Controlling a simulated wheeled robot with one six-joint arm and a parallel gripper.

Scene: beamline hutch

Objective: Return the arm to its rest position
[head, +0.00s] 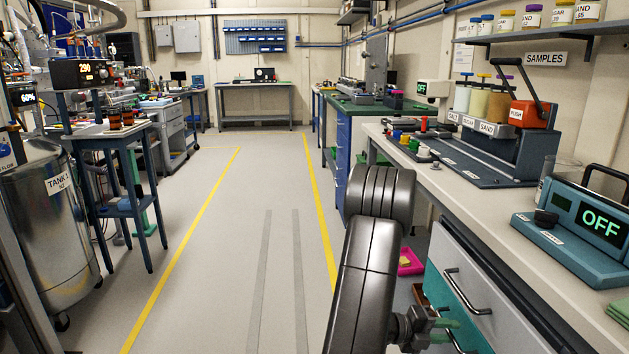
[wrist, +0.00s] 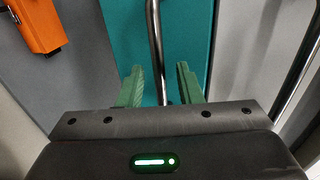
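My arm (head: 368,265) reaches forward and down at the front of the right-hand bench. My gripper (head: 452,331) is low beside the bench's teal drawer front (head: 440,292). In the wrist view my gripper (wrist: 158,78) has its two green fingers apart, with a clear gap. A metal bar handle (wrist: 154,40) on the teal front shows in that gap. I see no finger pressed on it, but cannot tell whether it lies between the fingers or beyond them. My gripper holds nothing.
Right of my arm is the bench (head: 455,195), with a grey drawer (head: 510,315) and its handle (head: 466,291). A pink bin (head: 410,262) stands on the floor beyond my arm. An orange object (wrist: 38,22) shows in the wrist view. The aisle floor (head: 235,240) is clear.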

